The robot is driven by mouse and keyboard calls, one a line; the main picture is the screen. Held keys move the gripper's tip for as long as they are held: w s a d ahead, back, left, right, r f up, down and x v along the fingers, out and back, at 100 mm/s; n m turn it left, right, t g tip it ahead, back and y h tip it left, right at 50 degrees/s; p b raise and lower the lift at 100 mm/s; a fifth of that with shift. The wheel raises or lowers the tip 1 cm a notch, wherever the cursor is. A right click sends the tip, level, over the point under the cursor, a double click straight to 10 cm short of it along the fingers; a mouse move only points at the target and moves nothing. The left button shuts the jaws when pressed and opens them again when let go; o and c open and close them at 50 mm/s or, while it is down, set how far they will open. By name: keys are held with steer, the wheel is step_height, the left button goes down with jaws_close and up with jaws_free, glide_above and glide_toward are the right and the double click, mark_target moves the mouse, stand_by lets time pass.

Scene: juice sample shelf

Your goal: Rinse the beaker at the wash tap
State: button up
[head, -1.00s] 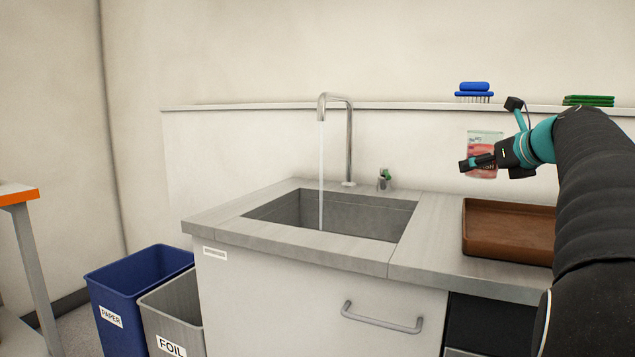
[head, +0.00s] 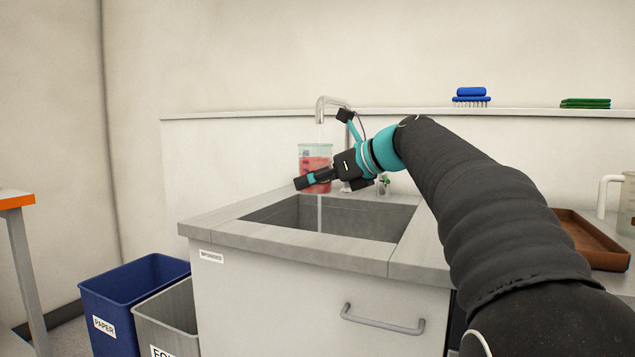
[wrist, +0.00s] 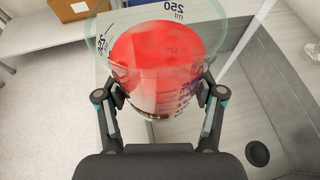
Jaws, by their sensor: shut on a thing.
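The beaker (head: 315,156) is clear glass with red liquid in it and stands upright in my gripper (head: 312,180), above the sink (head: 270,215). In the wrist view the beaker (wrist: 165,60) fills the middle, with the marking 250 ml on it, and both fingers of my gripper (wrist: 160,98) press on its sides. The wash tap (head: 322,104) is a curved metal spout right over or just behind the beaker. Water shows below the beaker in the head view, and a pale stream (wrist: 245,40) passes to its right in the wrist view.
A brown tray (head: 590,240) lies on the counter at right, with a pale jug (head: 628,205) behind it. A blue brush (head: 471,97) and green pads (head: 585,103) sit on the ledge. A blue paper bin (head: 135,290) and a grey bin (head: 170,310) stand left of the cabinet.

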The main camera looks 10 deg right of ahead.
steer(key=shift+w+d+p, duration=0.2)
steer(key=shift+w, duration=0.55)
steer(key=shift+w+d+p, duration=0.25)
steer(key=shift+w, duration=0.55)
steer(key=shift+w+d+p, duration=0.2)
steer(key=shift+w, duration=0.55)
steer(key=w+d+p, duration=0.2)
steer(key=w+p, duration=0.2)
steer(key=w, duration=0.4)
steer(key=shift+s, duration=0.1)
